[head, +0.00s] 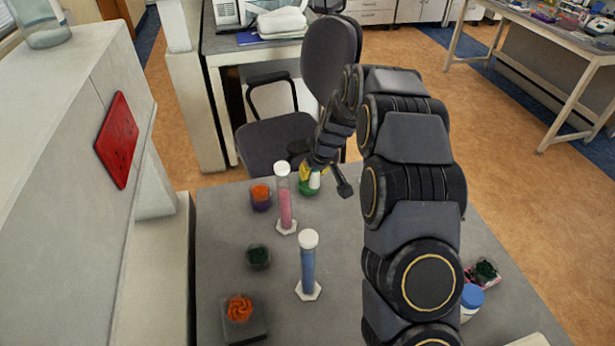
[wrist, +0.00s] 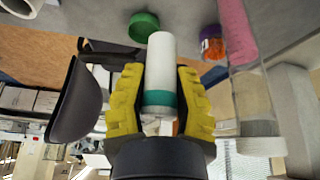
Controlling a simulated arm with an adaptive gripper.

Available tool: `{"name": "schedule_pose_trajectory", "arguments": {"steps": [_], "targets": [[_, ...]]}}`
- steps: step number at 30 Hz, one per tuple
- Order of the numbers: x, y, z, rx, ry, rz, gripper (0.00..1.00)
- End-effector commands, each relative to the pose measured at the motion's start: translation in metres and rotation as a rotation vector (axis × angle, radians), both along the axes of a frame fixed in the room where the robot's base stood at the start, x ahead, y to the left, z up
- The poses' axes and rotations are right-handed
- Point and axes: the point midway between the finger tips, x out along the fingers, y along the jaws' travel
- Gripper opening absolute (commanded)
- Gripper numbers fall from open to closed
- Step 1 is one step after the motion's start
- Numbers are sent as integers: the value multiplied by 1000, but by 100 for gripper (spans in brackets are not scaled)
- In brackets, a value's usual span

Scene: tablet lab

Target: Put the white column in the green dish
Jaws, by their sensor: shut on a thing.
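My gripper (head: 308,173), with yellow fingers, is at the far side of the grey table. It is shut on the white column (wrist: 161,62), a white cylinder with a green band near one end. In the head view the white column (head: 315,181) shows just below the fingers, in front of or over the green dish (head: 307,189). In the wrist view the green dish (wrist: 144,24) lies just beyond the column's free end and slightly left. I cannot tell whether the column touches the dish.
A pink-filled cylinder (head: 285,205) stands close left of the dish. A purple-and-orange jar (head: 260,197) is farther left. A blue-filled cylinder (head: 308,268), a dark green jar (head: 258,257) and an orange item on a grey block (head: 240,318) stand nearer.

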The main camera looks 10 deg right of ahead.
Motion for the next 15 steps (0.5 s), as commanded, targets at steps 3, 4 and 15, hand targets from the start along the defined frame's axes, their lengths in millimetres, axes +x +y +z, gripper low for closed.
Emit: {"name": "schedule_pose_trajectory", "arguments": {"steps": [3,4,15], "targets": [[21,-2,-10,0,0,-1,0],[27,-3,-12,-1,-3,-1,0],[75,-8,-54,0,0,-1,0]]}}
